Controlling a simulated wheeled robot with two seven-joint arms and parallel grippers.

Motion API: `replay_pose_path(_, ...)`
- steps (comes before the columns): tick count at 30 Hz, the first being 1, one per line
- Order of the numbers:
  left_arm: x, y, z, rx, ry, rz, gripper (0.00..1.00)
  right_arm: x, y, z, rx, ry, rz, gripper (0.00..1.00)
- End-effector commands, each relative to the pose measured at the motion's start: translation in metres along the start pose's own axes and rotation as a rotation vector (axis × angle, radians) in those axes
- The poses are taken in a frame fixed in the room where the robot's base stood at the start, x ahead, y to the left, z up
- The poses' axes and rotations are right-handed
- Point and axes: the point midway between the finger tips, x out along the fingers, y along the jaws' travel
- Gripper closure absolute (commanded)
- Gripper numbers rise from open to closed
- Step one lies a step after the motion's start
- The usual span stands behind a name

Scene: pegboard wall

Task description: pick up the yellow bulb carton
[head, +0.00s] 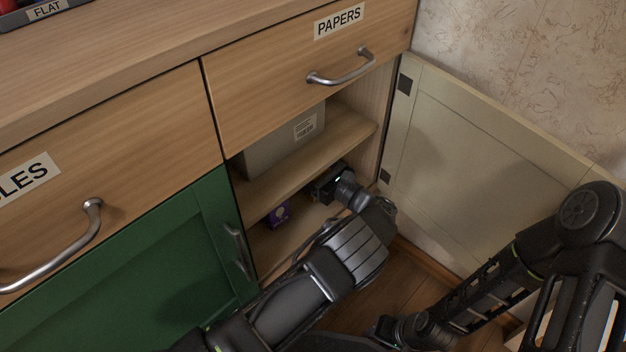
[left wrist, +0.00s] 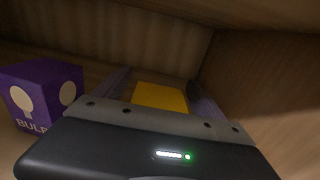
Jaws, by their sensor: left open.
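The yellow bulb carton (left wrist: 160,97) shows in the left wrist view, straight ahead of my left gripper (left wrist: 160,88). That gripper is open, with one finger to each side of the carton's visible yellow face; I cannot tell whether they touch it. The gripper body hides the carton's lower part. In the head view my left gripper (head: 325,185) is inside the open cabinet's lower compartment, and I cannot make out the yellow carton there. My right arm is at the lower right, its gripper (head: 388,328) low near the floor, jaws unclear.
A purple bulb carton (left wrist: 42,95) stands left of my left gripper; it also shows in the head view (head: 279,213). A shelf (head: 310,160) with a grey box (head: 280,145) lies above. The cabinet's right wall is close. The cream door (head: 480,170) stands open.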

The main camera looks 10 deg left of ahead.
Motion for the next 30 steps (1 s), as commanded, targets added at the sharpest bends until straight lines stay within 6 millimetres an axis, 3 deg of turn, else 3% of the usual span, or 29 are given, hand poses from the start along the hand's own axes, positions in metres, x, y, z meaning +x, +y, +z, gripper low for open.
replay_pose_path(5,-0.0001,0.0,-0.0001,0.0,0.0,0.0,0.27,0.0001,0.0,0.0002,0.0,0.0,0.0,0.64)
replay_pose_path(27,-0.0002,0.0,-0.0001,0.0,0.0,0.0,0.87,0.0001,0.0,0.0003,0.0,0.0,0.0,0.64)
replay_pose_path(30,-0.0001,-0.0001,0.0001,0.0,0.0,0.0,0.87,0.0001,0.0001,0.0002,0.0,0.0,0.0,0.64)
